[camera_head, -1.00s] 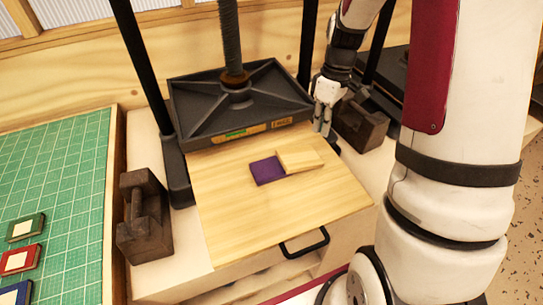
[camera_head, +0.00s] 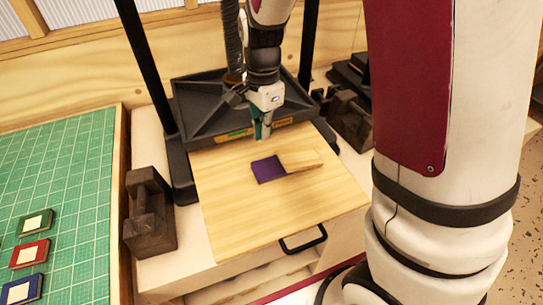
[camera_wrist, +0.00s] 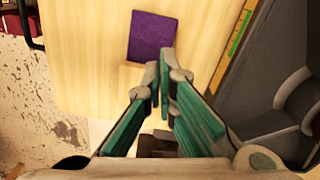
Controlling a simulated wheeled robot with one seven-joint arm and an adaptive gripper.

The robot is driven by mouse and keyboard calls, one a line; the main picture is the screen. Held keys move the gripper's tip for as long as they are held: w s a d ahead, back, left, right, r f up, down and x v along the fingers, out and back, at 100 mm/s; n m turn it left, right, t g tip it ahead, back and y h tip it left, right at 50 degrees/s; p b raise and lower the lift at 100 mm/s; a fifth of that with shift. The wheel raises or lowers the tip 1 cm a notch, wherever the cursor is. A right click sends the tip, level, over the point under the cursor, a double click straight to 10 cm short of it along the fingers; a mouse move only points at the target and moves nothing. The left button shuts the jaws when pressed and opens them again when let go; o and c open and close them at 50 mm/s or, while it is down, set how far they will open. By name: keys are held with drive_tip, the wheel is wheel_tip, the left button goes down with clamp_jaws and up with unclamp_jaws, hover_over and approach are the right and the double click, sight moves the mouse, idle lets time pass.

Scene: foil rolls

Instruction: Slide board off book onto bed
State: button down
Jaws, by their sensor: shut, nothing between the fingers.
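A purple book (camera_head: 268,170) lies on the pale wooden bed (camera_head: 235,215) of the press. A small light wood board (camera_head: 301,159) lies at its right, covering or meeting the book's right side; I cannot tell how much book is under it. In the wrist view the shut fingertips (camera_wrist: 164,78) appear beside the purple book (camera_wrist: 152,37).
The black press plate (camera_head: 205,110) and its posts stand behind the bed. A dark iron weight (camera_head: 148,215) stands left, another (camera_head: 350,122) right. A black handle (camera_head: 303,240) is on the bed's front edge. A green mat (camera_head: 60,190) with small coloured books lies far left.

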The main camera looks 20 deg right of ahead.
sight(285, 158)
drive_tip(key=a+f+m, duration=0.1)
drive_tip(key=f, duration=0.2)
drive_tip(key=f+m, duration=0.1)
drive_tip(key=f, duration=0.2)
drive_tip(key=s+a+f+m, duration=0.1)
drive_tip(key=f, duration=0.2)
drive_tip(key=shift+a+f+m+p, duration=0.25)
drive_tip(key=shift+a+m+p, duration=0.05)
drive_tip(key=shift+m+p, duration=0.1)
drive_tip(key=shift+s+d+r, duration=0.1)
drive_tip(key=shift+d+r, duration=0.05)
drive_tip(key=shift+d, duration=1.05)
drive_tip(key=shift+d+p, duration=0.45)
drive_tip(key=shift+d, duration=0.3)
drive_tip(key=shift+s+d, duration=0.15)
drive_tip(key=shift+d, duration=0.8)
drive_tip(key=shift+s+d, duration=0.1)
drive_tip(key=shift+d, duration=0.85)
